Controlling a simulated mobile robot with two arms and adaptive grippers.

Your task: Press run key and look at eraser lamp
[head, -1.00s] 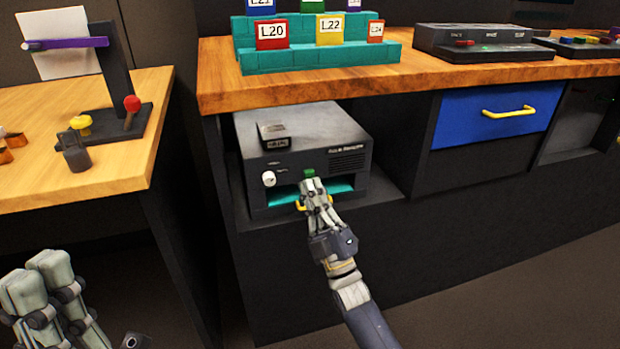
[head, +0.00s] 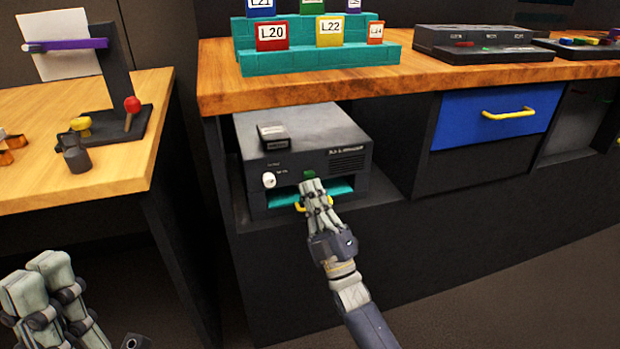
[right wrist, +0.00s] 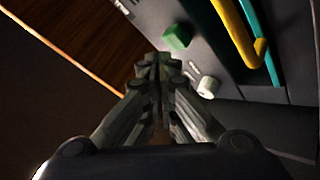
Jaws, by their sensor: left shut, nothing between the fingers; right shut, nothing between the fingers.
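The eraser (head: 300,150) is a dark grey box in the open bay under the wooden counter. Its green key (head: 309,174) sits on the front face; it also shows in the right wrist view (right wrist: 177,37). I cannot read the label by it. My right gripper (head: 312,186) is shut and empty, its tips just in front of and below the green key, with a small gap in the right wrist view (right wrist: 155,62). No lit lamp is clear on the eraser; a small dark block (head: 273,134) stands on its top. My left gripper (head: 36,272) is shut and empty at lower left.
A white knob (head: 269,180) and a teal slot with a yellow handle (head: 300,203) are on the eraser's front, near my right gripper. A blue drawer (head: 495,115) is to the right. A wooden table (head: 100,180) stands at left. The floor in front is clear.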

